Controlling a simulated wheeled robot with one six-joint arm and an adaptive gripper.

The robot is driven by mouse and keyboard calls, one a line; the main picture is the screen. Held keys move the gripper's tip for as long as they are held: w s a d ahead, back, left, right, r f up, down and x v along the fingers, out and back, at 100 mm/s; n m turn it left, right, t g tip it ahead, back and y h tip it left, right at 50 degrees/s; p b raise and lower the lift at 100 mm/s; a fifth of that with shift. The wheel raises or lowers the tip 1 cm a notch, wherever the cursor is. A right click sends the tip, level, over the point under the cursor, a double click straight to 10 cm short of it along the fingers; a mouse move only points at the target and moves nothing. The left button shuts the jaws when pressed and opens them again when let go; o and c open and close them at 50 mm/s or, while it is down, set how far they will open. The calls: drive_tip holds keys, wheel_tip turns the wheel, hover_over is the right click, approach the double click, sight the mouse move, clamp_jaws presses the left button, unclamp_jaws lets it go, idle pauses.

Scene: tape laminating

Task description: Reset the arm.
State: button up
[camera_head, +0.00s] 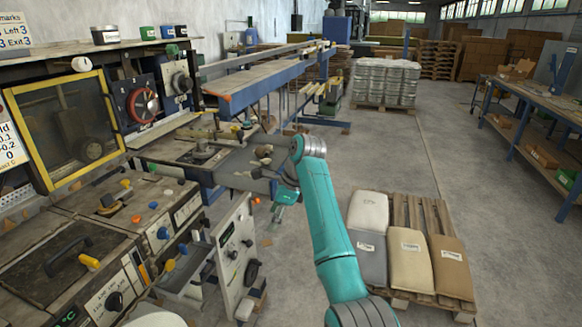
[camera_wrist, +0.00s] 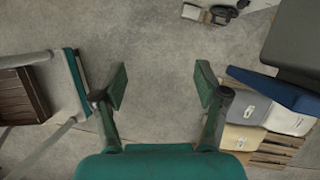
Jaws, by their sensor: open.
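My teal arm reaches forward in the head view, and my gripper (camera_head: 286,196) is at its far end, beside the machine bench. In the wrist view my gripper (camera_wrist: 161,88) has its two fingers spread wide apart. Nothing is between the fingers; grey concrete floor shows below and between them. In the head view the fingers are small and partly hidden by the arm.
The machine bench (camera_head: 140,215) with knobs and panels fills the left side. A pallet (camera_head: 432,215) with several sacks stands on the floor right of my arm. A blue workbench (camera_head: 540,110) stands far right. The aisle floor between is clear.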

drive_tip(key=shift+f, duration=0.1)
drive_tip(key=s+d+f+n+t, duration=0.2)
drive_tip(key=s+d+f, duration=0.15)
drive_tip(key=f, duration=0.95)
drive_tip(key=s+d+f+n+t, duration=0.15)
drive_tip(key=s+f, duration=0.25)
drive_tip(key=f, duration=0.9)
drive_tip(key=s+d+f+n+t+h, duration=0.1)
drive_tip(key=s+d+f+n+t, duration=0.1)
drive_tip(key=s+d+f, duration=0.5)
drive_tip(key=s+f+n+t+h, duration=0.15)
drive_tip(key=s+f, duration=0.45)
drive_tip(key=s, duration=0.6)
drive_tip(key=s+d+r+n+t, duration=0.2)
drive_tip(key=s+d+r+n, duration=0.1)
drive_tip(key=s, duration=0.7)
drive_tip(key=s+d+r+n+t, duration=0.2)
drive_tip(key=s+d, duration=0.1)
drive_tip(key=s, duration=0.8)
drive_tip(key=s+d+r+n+t+h, duration=0.1)
drive_tip(key=s+r+n, duration=0.2)
drive_tip(key=s+r, duration=0.5)
drive_tip(key=s+d+r+n+t+h, duration=0.1)
drive_tip(key=s+r+n, duration=0.3)
drive_tip(key=s+r, duration=0.5)
wheel_tip(320, 180, up, 5)
drive_tip(key=shift+f+t, duration=0.1)
drive_tip(key=shift+t, duration=0.6)
